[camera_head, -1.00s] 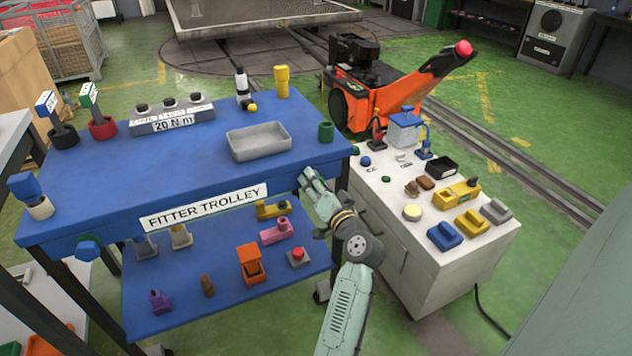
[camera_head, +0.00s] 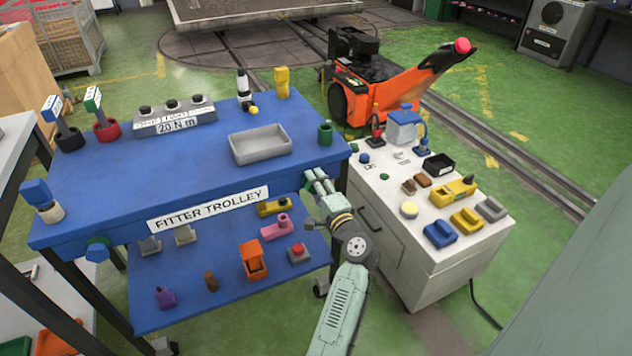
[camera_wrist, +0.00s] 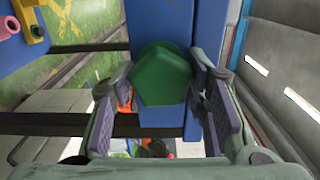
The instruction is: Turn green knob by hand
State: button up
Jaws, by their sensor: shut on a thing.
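The green knob (camera_wrist: 162,75) shows large in the wrist view as a rounded, many-sided knob in front of a blue upright face. My gripper (camera_wrist: 166,92) has a dark pad on each side of it and is shut on it. In the head view my gripper (camera_head: 316,180) is at the right end of the blue trolley's (camera_head: 90,185) front edge, below the top. There the knob is mostly hidden by the fingers.
A blue knob (camera_head: 97,250) sits at the trolley's front left. The lower shelf (camera_head: 195,312) holds several coloured parts. A white cabinet (camera_head: 400,265) with small items stands close to the right of my arm. An orange machine (camera_head: 400,95) stands behind it.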

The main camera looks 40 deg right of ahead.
jog(key=shift+m+p, duration=0.3)
jog(key=shift+m, duration=0.4)
jog(key=o, duration=1)
jog(key=v, duration=1.2)
jog(key=shift+r, duration=0.1)
